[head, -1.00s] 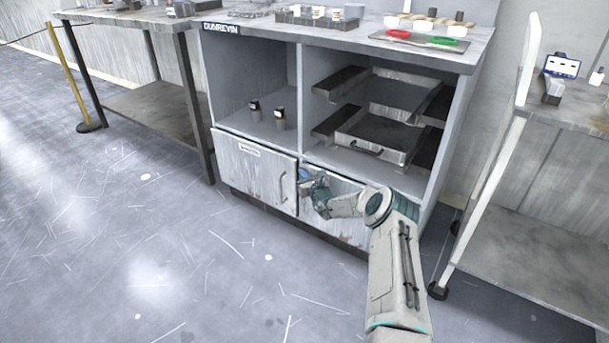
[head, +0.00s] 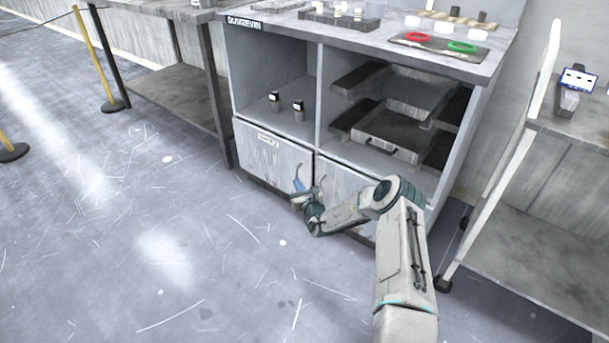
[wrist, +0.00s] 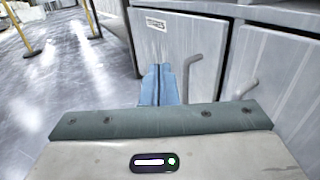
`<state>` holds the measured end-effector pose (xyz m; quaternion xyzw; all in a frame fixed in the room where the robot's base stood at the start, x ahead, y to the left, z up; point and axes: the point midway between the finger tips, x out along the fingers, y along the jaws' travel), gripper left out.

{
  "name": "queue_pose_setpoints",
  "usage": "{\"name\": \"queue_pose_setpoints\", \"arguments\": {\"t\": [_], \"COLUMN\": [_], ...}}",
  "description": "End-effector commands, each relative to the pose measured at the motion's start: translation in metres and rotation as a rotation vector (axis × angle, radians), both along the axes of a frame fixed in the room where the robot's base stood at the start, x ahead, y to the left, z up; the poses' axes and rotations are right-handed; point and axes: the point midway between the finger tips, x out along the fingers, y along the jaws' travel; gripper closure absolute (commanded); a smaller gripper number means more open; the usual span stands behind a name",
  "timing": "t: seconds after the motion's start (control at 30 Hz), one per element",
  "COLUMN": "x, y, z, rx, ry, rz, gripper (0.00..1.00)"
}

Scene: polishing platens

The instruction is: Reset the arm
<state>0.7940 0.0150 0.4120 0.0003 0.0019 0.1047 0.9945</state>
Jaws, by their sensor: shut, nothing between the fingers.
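My gripper (head: 308,188) is low in front of the cabinet's lower doors in the head view, with the arm bent at the elbow. In the wrist view the blue fingers (wrist: 159,85) of my gripper are together, with nothing between them. Behind them are the left lower door (wrist: 172,48), which has a label and a bar handle (wrist: 190,75), and the right lower door (wrist: 275,75). Both doors look closed. My gripper appears apart from the doors, though the exact gap is hard to tell.
The grey cabinet (head: 318,85) has two small dark-topped items on its left shelf and a tray (head: 385,138) on the right. A wheeled cart (head: 530,205) stands at the right and a workbench (head: 185,90) at the left. The floor at front left is clear.

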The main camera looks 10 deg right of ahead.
Motion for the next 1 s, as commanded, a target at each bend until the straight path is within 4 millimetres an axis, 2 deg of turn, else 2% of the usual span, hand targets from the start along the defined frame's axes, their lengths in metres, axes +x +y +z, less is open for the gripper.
{"name": "queue_pose_setpoints", "arguments": {"t": [0.27,0.37,0.47,0.5,0.57,0.7,0.8,1.0], "x": [-0.005,-0.004,-0.010,-0.014,-0.023,-0.053,-0.080,-0.141], "y": [0.008,0.024,0.052,0.064,0.083,0.121,0.142,0.170], "z": [0.003,0.039,0.093,0.116,0.149,0.216,0.259,0.329], "rx": [-0.002,-0.046,-0.121,-0.160,-0.221,-0.364,-0.471,-0.698], "ry": [-0.002,-0.043,-0.103,-0.129,-0.168,-0.247,-0.295,-0.368], "rz": [0.006,0.081,0.209,0.270,0.363,0.570,0.710,0.970], "gripper": [1.00,1.00,1.00,1.00,1.00,1.00,1.00,1.00]}}
